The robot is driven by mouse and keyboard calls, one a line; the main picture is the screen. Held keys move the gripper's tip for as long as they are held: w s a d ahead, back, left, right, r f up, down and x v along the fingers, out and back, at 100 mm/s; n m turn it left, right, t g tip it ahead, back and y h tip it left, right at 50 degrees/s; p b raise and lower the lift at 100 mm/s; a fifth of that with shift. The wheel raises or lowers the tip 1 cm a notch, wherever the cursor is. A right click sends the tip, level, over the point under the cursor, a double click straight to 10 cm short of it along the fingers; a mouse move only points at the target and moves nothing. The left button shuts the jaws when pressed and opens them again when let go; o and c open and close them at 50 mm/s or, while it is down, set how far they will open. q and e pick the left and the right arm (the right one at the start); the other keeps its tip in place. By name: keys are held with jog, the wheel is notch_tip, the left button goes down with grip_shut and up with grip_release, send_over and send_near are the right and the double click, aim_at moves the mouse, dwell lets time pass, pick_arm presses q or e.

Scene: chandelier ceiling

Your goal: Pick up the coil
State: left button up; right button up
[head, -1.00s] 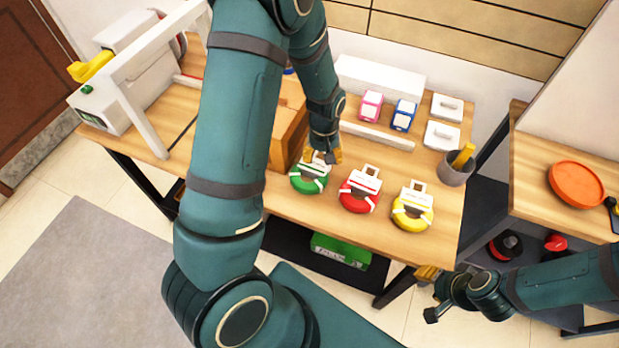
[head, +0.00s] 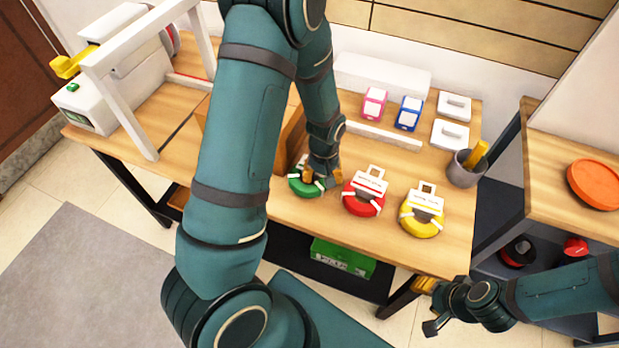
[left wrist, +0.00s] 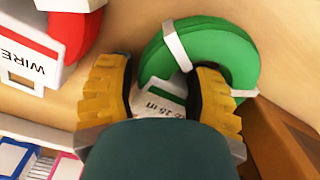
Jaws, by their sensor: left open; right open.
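Three wire coils with white tags lie in a row on the wooden table: a green coil (head: 303,185), a red coil (head: 362,203) and a yellow coil (head: 420,222). My left gripper (head: 318,180) is open at the green coil and partly covers it in the head view. In the left wrist view the yellow-padded fingers of my left gripper (left wrist: 160,90) stand apart, with the green coil's tag (left wrist: 160,104) between them. The green ring (left wrist: 215,45) shows beyond the fingers. The red coil (left wrist: 75,30) is at the upper left. My right gripper (head: 430,305) is open and empty, low beside the table's front right corner.
A wooden box (head: 290,135) stands directly behind the green coil. Pink (head: 374,103) and blue (head: 408,113) items, white pieces and a grey cup (head: 465,168) stand behind the coils. A white machine (head: 105,95) is at the left. A side table with an orange plate (head: 595,184) is at the right.

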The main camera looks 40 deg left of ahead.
pick_arm(q)
jog(key=shift+r, duration=0.1)
grip_shut()
jog(key=shift+r, duration=0.1)
pick_arm(e)
jog(key=shift+r, duration=0.15)
